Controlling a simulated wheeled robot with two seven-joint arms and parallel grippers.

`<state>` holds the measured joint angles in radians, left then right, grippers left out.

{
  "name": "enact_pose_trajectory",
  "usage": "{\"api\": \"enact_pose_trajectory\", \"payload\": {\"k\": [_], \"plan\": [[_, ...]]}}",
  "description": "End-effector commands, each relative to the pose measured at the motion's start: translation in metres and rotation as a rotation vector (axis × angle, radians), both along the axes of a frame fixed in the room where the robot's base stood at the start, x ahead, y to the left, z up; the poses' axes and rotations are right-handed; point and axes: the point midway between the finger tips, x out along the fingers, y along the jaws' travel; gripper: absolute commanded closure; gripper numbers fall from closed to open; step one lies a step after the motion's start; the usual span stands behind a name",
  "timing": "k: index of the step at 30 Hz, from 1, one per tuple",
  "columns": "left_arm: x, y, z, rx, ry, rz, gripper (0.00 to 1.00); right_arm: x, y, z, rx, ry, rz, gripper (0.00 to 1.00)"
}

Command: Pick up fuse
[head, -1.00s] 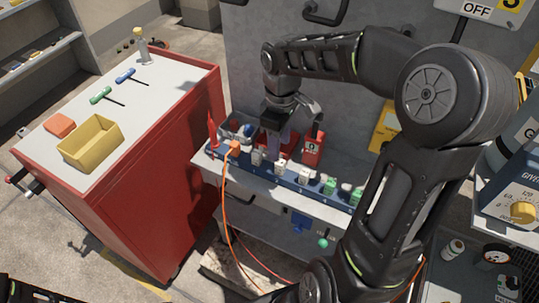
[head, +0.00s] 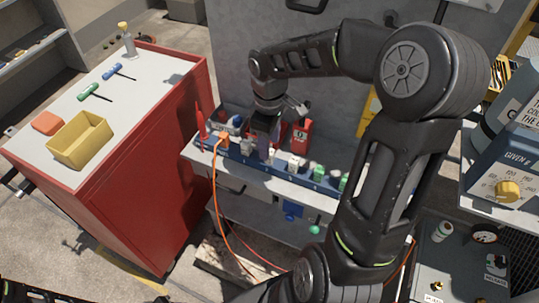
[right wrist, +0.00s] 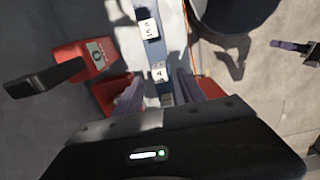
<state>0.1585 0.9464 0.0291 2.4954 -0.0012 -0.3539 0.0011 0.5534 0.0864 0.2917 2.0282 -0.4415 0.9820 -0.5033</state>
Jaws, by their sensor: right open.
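A blue rail (head: 243,158) on the grey bench ledge holds a row of small fuses. White fuses (head: 296,162) stand in its middle and green ones (head: 318,172) at its right. My right gripper (head: 265,155) points down over the rail and hides part of the row in the head view. In the right wrist view its two purplish fingers (right wrist: 160,92) are open, with a white fuse (right wrist: 159,72) marked in black showing in the gap ahead. Whether a finger touches a fuse cannot be told. Another white fuse (right wrist: 148,28) stands farther along. My left gripper is not in view.
A red box with a label (head: 301,134) stands behind the rail, close to the gripper. An orange plug (head: 222,141) with a hanging cable sits at the rail's left end. A red cabinet (head: 140,165) with a yellow bin (head: 80,139) stands left. A blue dial unit (head: 490,180) is at right.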

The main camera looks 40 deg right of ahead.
Motion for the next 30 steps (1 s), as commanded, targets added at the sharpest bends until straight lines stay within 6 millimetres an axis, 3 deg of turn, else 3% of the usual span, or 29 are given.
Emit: {"api": "enact_pose_trajectory", "payload": {"k": [9,28,30], "plan": [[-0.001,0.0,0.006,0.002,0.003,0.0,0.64,-0.001,0.0,-0.041,0.002,0.002,0.0,0.53],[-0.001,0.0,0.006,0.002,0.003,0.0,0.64,0.0,0.0,-0.043,0.001,0.0,0.0,0.53],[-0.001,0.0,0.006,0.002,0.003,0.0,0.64,0.0,0.0,-0.043,0.001,0.0,0.0,0.58]]}}
